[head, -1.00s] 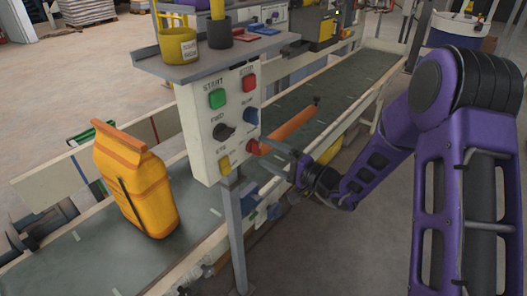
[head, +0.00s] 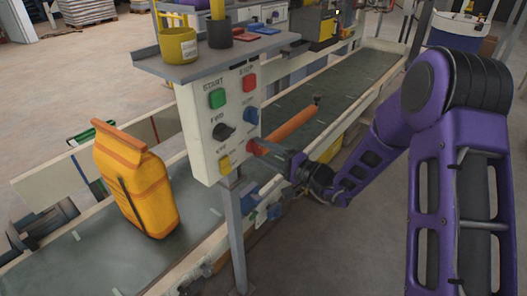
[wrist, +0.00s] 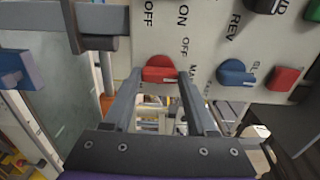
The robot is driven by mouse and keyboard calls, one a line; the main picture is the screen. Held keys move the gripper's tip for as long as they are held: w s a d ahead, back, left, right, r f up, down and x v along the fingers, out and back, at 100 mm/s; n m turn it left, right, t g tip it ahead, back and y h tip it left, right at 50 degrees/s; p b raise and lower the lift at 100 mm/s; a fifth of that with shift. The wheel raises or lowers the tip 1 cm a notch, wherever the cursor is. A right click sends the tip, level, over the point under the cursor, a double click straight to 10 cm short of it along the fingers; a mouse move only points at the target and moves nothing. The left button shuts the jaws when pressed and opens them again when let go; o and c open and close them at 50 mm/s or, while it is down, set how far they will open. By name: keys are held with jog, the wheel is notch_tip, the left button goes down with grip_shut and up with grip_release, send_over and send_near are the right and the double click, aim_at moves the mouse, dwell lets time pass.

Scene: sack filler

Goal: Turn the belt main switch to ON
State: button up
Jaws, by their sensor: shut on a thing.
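The control panel (head: 205,140) stands beside the belt, with red, green, black, blue and yellow controls on its face. A red knob (wrist: 160,70) sits low on the panel in the wrist view, with OFF and ON lettering and a partly hidden label near it. I take it as the belt main switch; it also shows at the panel's lower right in the head view (head: 253,147). My gripper (wrist: 160,78) is shut on this red knob, one finger on each side. The fingers partly hide the knob, and its exact pointer setting is hard to read.
A blue knob (wrist: 235,73) and another red control (wrist: 284,78) sit to the right on the panel. A shelf (head: 222,62) with cups juts out above the panel. A yellow sack (head: 137,185) stands on the conveyor belt (head: 85,255) at left.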

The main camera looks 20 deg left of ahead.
jog(key=shift+m, duration=0.5)
jog(key=m, duration=0.3)
jog(key=shift+m+b, duration=0.3)
jog(key=shift+m, duration=0.1)
jog(key=m+p, duration=0.1)
jog(key=m, duration=0.3)
jog(key=shift+r+m, duration=0.1)
jog(key=shift+m, duration=0.2)
jog(key=m+p, duration=0.3)
jog(key=m, duration=0.2)
jog(key=shift+m+p, duration=0.95)
jog(key=shift+m, duration=0.75)
jog(key=o, duration=1.4)
jog(key=shift+c, duration=0.2)
